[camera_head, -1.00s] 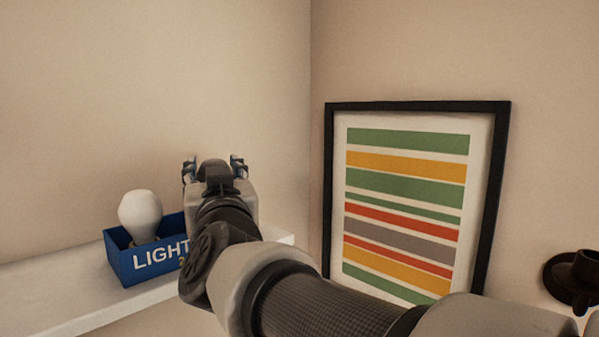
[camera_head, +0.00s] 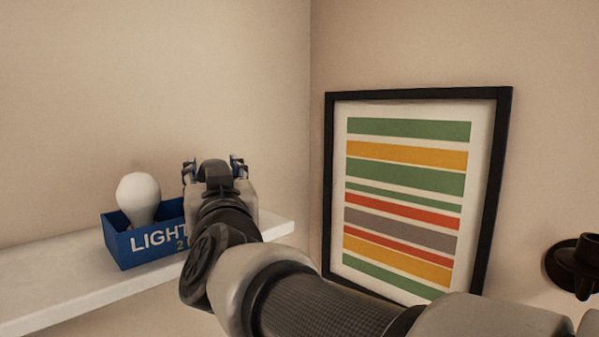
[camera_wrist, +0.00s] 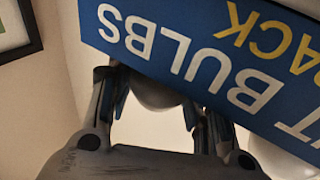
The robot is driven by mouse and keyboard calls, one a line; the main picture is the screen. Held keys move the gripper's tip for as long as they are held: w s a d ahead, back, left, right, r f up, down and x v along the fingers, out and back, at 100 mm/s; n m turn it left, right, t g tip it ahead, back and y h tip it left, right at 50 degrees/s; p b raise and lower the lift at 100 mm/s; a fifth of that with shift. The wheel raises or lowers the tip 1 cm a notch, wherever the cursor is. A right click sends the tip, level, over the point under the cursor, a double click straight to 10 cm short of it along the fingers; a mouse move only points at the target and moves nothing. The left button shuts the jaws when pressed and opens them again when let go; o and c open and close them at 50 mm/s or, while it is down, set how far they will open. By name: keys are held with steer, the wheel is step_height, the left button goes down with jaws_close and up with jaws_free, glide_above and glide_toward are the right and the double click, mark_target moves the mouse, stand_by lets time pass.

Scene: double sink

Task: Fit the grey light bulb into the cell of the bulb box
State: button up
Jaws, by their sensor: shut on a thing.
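The blue bulb box (camera_head: 145,243) stands on the white shelf at the left in the head view. A white bulb (camera_head: 138,195) sits upright in its left part. My gripper (camera_head: 214,168) is over the right part of the box, and my wrist hides that part. In the wrist view the box front (camera_wrist: 200,50) crosses the top with its lettering upside down. A pale bulb (camera_wrist: 155,97) shows between my fingers, partly hidden by the box front. My gripper is shut on this bulb. I cannot tell how deep it sits in the cell. Another pale bulb (camera_wrist: 285,160) shows at lower right.
The shelf (camera_head: 60,283) is bare left of the box and ends a little right of my wrist (camera_head: 280,228). A black-framed striped print (camera_head: 405,200) leans on the right wall. A dark round fixture (camera_head: 577,266) is at the far right.

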steer(key=shift+f, duration=0.2)
steer(key=o, duration=0.9)
steer(key=shift+s, duration=0.1)
steer(key=v, duration=1.2)
